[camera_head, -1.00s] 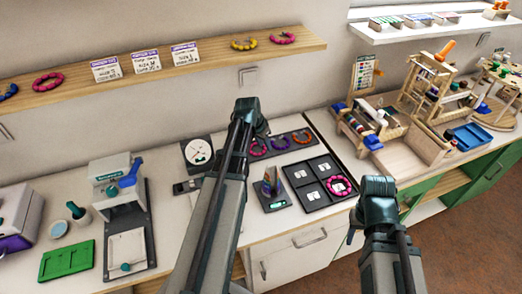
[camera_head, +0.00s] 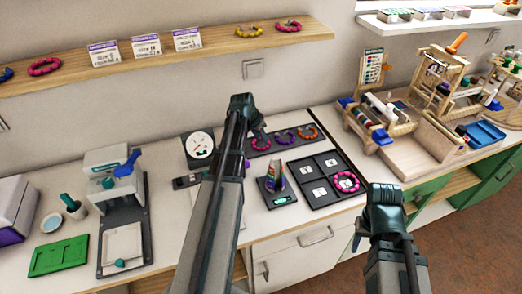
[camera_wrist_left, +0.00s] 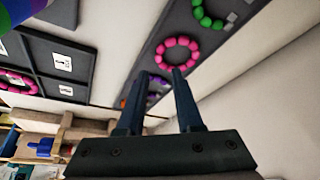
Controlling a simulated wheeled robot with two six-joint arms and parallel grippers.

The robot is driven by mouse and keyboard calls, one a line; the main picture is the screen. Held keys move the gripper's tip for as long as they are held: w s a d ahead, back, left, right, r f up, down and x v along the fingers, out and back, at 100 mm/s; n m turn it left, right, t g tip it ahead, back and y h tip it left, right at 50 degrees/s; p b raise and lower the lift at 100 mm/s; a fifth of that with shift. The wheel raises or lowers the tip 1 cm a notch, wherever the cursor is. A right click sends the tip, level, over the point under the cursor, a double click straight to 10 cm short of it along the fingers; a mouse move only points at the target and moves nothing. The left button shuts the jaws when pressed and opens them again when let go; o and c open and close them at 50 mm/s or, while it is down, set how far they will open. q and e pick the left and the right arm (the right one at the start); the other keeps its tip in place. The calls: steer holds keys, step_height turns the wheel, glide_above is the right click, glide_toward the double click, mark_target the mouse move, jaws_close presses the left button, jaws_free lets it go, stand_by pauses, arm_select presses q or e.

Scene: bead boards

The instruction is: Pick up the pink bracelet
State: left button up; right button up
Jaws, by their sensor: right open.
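One pink bracelet (camera_head: 259,144) lies on a dark strip on the counter, beside a purple one (camera_head: 284,137) and an orange one (camera_head: 307,132). In the left wrist view a pink bracelet (camera_wrist_left: 177,55) lies on the dark strip beyond my fingertips, near a green one (camera_wrist_left: 208,13). My left gripper (camera_head: 258,131) hangs above the strip's left end, partly covering it. In its wrist view the left gripper (camera_wrist_left: 160,76) is open and empty, apart from the bracelet. Another pink bracelet (camera_head: 346,182) lies in a divided black tray (camera_head: 312,200). My right gripper (camera_head: 384,190) is open, right of that tray.
A wall shelf (camera_head: 210,47) holds a pink bracelet (camera_head: 45,66), others and cards. A dial gauge (camera_head: 199,147) and a small stand (camera_head: 277,185) flank my left arm. A wooden rack (camera_head: 375,125) stands right; a press (camera_head: 113,180) and green tray (camera_head: 60,256) stand left.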

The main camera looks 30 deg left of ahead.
mark_target(267, 146)
arm_select(q)
steer(key=shift+b+x, duration=0.65)
steer(key=shift+x, duration=0.6)
arm_select(e)
steer(key=shift+f, duration=1.1)
steer(key=shift+f, duration=0.1)
arm_select(q)
steer(key=b+x, duration=0.4)
steer(key=x, duration=0.1)
steer(key=shift+w+d+f+b, duration=0.1)
steer(key=shift+w+b, duration=0.1)
steer(key=shift+b, duration=0.15)
arm_select(e)
step_height(267, 146, down, 4)
steer(key=shift+f, duration=0.2)
arm_select(q)
jaws_close()
